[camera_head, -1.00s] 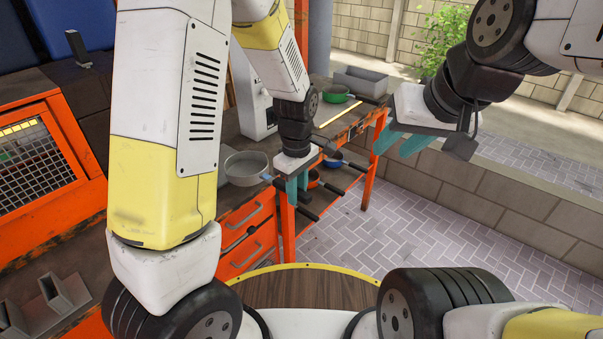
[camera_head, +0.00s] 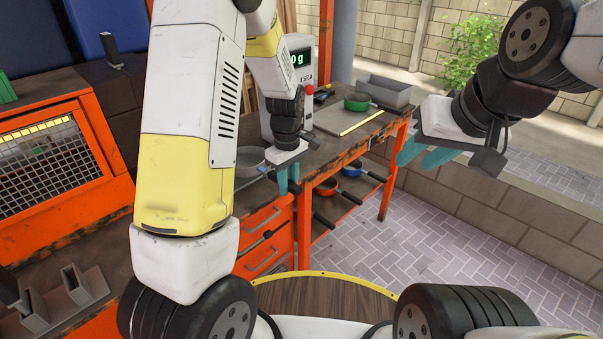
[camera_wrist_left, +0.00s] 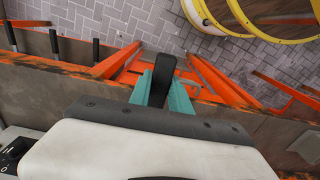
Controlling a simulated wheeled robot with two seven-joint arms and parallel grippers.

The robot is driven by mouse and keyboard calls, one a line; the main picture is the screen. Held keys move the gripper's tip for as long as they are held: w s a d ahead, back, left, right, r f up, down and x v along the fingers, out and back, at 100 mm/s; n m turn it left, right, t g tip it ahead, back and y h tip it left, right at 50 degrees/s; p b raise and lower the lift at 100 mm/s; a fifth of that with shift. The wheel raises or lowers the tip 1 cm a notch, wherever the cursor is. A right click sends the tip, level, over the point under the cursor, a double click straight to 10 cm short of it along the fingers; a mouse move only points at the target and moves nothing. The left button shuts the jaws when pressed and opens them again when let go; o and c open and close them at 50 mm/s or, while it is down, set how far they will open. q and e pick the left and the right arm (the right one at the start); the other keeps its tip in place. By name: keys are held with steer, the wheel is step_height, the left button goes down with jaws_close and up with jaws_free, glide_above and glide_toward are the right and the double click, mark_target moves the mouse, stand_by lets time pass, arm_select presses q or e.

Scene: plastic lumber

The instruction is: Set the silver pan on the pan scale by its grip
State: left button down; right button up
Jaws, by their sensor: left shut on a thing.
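The silver pan (camera_head: 250,161) is at the bench's front edge in the head view, largely hidden behind my left arm. My left gripper (camera_head: 288,180) is beside it, with its teal fingers pointing down. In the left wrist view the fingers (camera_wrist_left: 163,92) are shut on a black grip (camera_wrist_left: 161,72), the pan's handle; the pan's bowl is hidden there. The pan scale (camera_head: 299,62) stands behind my left wrist, its green display ending in "0g"; its lower part is partly hidden. My right gripper (camera_head: 424,156) is open and empty, in the air right of the bench.
A blue pan (camera_head: 352,169) and an orange pan (camera_head: 326,187) lie on the shelf below. An orange mesh-front cabinet (camera_head: 60,165) stands at left.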

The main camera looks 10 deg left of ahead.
mark_target(275, 182)
arm_select(q)
steer(key=w+a, duration=0.2)
steer(key=a, duration=0.1)
steer(key=shift+w+f, duration=0.1)
steer(key=shift+w+a+f, duration=0.5)
steer(key=shift+w+a, duration=0.2)
steer(key=shift+a, duration=0.15)
steer(key=shift+f, duration=0.8)
steer(key=c, duration=1.1)
jaws_free()
